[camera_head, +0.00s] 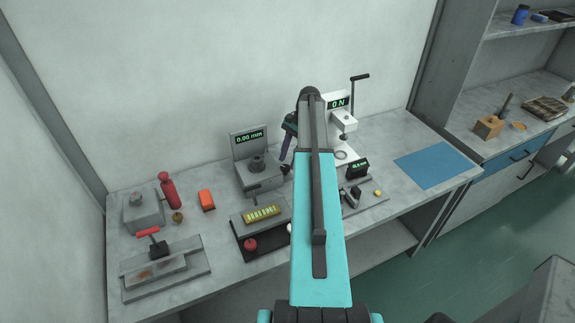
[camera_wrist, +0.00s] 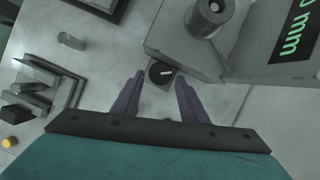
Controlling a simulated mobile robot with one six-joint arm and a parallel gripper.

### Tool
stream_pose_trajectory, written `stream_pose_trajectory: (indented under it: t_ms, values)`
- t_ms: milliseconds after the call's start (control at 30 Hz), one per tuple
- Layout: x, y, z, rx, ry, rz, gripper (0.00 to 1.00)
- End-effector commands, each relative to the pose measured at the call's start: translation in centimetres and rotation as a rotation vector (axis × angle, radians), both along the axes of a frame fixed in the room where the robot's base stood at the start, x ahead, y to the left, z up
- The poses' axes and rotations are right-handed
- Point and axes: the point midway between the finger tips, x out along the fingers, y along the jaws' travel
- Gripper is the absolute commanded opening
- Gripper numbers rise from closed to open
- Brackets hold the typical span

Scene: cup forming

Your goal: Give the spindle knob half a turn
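The spindle knob (camera_wrist: 161,75) is a small black round cap with a white line mark, at the side of the grey gauge block in the wrist view. In the head view it is a small dark shape (camera_head: 285,169) at the right of the grey gauge (camera_head: 247,142), whose display reads 0.00 mm. My gripper (camera_wrist: 160,82) is open, with one purple-grey finger on each side of the knob in the wrist view. I cannot tell whether the fingertips are level with the knob or above it. In the head view my gripper (camera_head: 286,146) is partly hidden behind my arm.
A white press (camera_head: 343,125) with a lever and a 0 N display stands to the right of the gauge. A blue mat (camera_head: 432,165) lies at the right end.

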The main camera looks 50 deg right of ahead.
Motion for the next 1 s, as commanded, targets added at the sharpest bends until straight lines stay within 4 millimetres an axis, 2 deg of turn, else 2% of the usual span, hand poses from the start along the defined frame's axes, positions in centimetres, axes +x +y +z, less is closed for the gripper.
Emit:
stream_pose_trajectory:
  t_ms: [700,1000]
  values:
    - [-0.4,-3.5,8.1,0.001,0.002,0.001,0.40]
    - [-0.6,-4.0,9.6,0.002,0.003,0.001,0.40]
